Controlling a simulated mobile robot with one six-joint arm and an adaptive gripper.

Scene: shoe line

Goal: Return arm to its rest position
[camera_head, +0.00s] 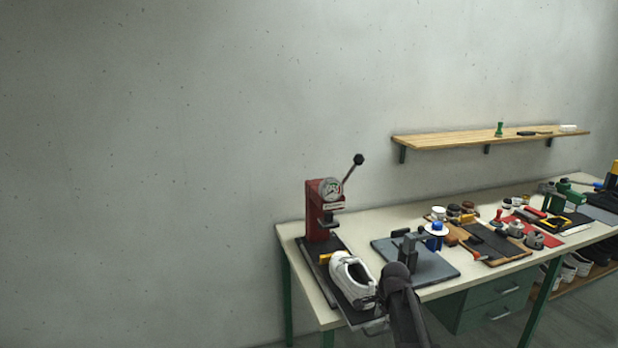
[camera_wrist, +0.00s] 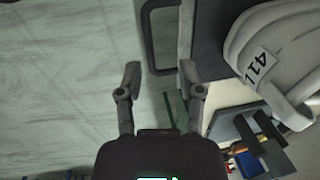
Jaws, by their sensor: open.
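My gripper (camera_wrist: 160,72) is open in the wrist view, its two fingers apart with nothing held between them. A dark U-shaped handle (camera_wrist: 149,40) of the black tray (camera_wrist: 207,30) shows ahead of and partly between the fingertips; I cannot tell the gap in depth. A white shoe (camera_wrist: 290,50) marked "41 L" lies to the right of the fingers. In the head view the shoe (camera_head: 345,272) sits on the tray at the bench's front left. My dark arm (camera_head: 400,300) reaches up beside it; the fingers cannot be made out there.
A red press (camera_head: 318,212) with a raised lever stands behind the shoe. A grey plate with a black fixture (camera_head: 408,248) lies to the right on the bench (camera_head: 290,232). Tools and tins crowd the bench farther right. A wooden shelf (camera_head: 450,139) hangs above. Floor left of the bench is clear.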

